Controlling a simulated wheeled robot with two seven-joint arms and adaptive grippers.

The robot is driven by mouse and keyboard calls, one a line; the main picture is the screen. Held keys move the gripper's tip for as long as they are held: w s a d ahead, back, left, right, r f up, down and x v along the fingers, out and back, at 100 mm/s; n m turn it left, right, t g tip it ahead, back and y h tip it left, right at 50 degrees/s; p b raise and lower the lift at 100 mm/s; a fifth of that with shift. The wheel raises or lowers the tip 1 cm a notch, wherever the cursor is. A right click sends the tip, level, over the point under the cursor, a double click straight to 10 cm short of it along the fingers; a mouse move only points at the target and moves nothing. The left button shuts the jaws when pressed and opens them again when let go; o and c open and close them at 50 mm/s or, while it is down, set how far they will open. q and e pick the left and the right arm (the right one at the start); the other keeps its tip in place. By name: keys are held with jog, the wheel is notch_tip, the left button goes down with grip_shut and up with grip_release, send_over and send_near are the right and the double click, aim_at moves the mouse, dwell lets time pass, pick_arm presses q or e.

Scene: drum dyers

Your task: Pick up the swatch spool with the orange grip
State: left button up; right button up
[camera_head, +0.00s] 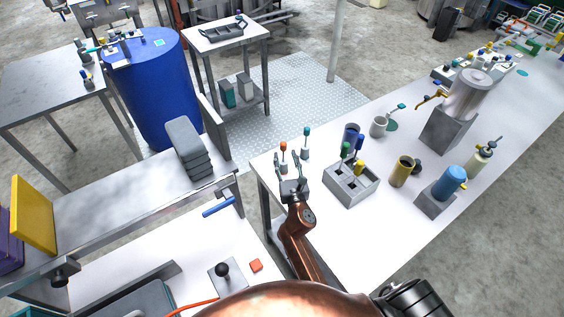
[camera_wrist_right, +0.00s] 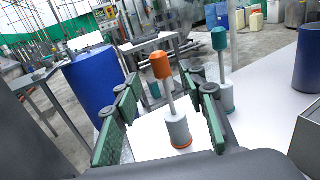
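The swatch spool with the orange grip (camera_head: 283,147) stands upright on the white table near its left corner. In the right wrist view the spool (camera_wrist_right: 178,130) shows a pale cylinder with an orange base ring and a thin stem under the orange grip. My right gripper (camera_head: 291,167) is open and empty, with the spool seen between its green-padded fingers in the wrist view. I cannot tell whether the spool is fully within the fingers' reach. No finger visibly touches it. My left gripper is not in view.
A teal-grip spool (camera_head: 306,139) stands close to the right of the orange one. A grey compartment box (camera_head: 362,192) with green and blue grips, and a dark blue cup (camera_head: 350,133), stand further right. A blue drum (camera_head: 152,90) stands beyond the table.

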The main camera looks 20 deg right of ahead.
aim_at(284, 150)
jog(key=x, duration=0.5)
jog(key=shift+w+d+f, duration=0.15)
jog(key=shift+w, duration=0.25)
jog(key=shift+c, duration=0.4)
grip_shut()
